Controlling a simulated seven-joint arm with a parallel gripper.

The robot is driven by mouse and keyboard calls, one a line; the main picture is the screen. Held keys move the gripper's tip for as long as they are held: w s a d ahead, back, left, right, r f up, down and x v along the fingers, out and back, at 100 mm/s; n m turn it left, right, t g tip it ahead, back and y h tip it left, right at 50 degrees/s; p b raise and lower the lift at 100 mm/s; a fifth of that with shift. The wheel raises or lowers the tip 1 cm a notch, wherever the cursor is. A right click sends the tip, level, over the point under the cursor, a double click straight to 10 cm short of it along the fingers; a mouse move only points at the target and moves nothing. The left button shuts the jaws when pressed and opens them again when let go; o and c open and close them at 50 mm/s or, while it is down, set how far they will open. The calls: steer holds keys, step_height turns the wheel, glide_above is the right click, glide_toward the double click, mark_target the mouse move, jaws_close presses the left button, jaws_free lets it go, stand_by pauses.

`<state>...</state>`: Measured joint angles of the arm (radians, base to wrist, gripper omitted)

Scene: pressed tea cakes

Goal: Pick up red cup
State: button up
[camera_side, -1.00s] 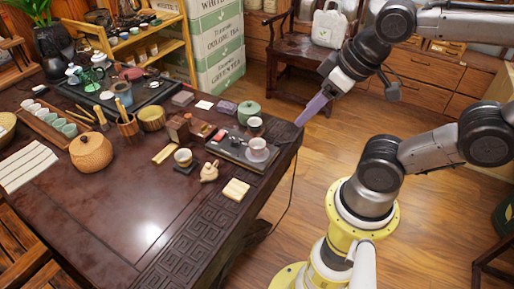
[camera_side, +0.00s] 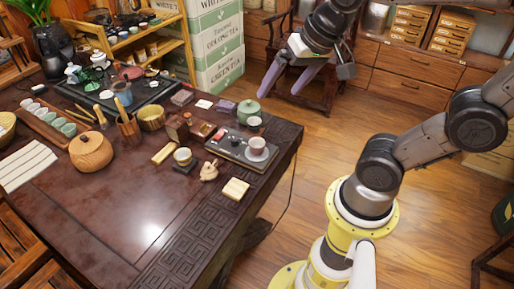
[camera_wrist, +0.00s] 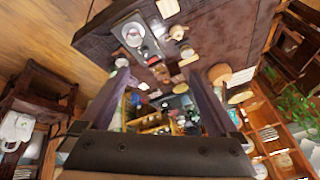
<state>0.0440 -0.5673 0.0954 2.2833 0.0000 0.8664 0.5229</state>
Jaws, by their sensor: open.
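A small pinkish-red cup (camera_side: 257,145) stands upright on a pale saucer (camera_side: 258,155) at the right end of a dark tray (camera_side: 232,153), near the table's right edge. In the wrist view the cup (camera_wrist: 133,37) shows small, on its saucer near the top. My gripper (camera_side: 280,93) is open and empty, its two purple fingers spread. It hangs in the air above and beyond the cup, well apart from it. In the wrist view my gripper's fingers (camera_wrist: 157,78) frame the table's far items.
A green lidded pot (camera_side: 248,112) and a small cup (camera_side: 254,124) stand just behind the cup. A small beige teapot (camera_side: 209,172) and a pale square block (camera_side: 235,189) lie in front of the tray. A dark chair (camera_side: 305,80) stands behind my gripper.

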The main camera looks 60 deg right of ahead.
steer(key=w+d+f+m+g, duration=0.2)
steer(key=w+d+f+m, duration=0.25)
steer(key=w, duration=0.35)
steer(key=m+g, duration=0.3)
glide_above(257, 144)
steer(key=s+a, duration=0.1)
steer(key=a, duration=0.1)
step_height(257, 144, down, 11)
steer(key=shift+n, duration=0.25)
steer(key=f, duration=0.7)
steer(key=shift+s+d+f, duration=0.1)
steer(key=shift+s+f, duration=0.1)
steer(key=shift+f, duration=0.05)
steer(key=shift+w+f, duration=0.2)
steer(key=shift+f, duration=2.6)
steer(key=shift+c, duration=0.3)
steer(key=c, duration=1.4)
steer(key=shift+o, duration=0.2)
